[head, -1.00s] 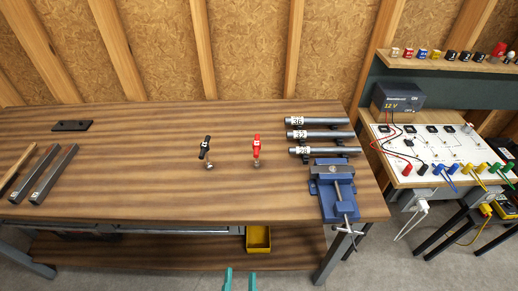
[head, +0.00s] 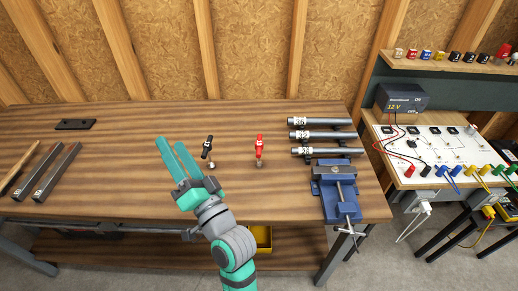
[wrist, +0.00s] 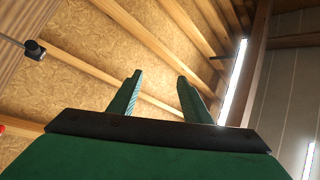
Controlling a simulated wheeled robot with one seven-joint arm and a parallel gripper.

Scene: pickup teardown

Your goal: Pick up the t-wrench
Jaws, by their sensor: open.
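Two small T-handled tools stand on the workbench, one with a black handle (head: 207,146) and one with a red handle (head: 259,146). Each has a metal piece at its foot; I cannot tell which one is the t-wrench. My gripper (head: 172,142) is open and empty, its fingers raised over the bench to the left of the black tool, touching neither tool. In the wrist view my gripper (wrist: 160,76) has nothing between its fingers. A black handle end on a thin rod (wrist: 35,50) shows there at the upper left, and a bit of red at the left edge.
Labelled metal tubes (head: 325,134) lie at the bench's right, behind a blue vise (head: 336,192). Two grey bars (head: 57,171) and a black plate (head: 75,124) lie at the left. A yellow bin (head: 263,237) sits below. The middle of the bench is mostly clear.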

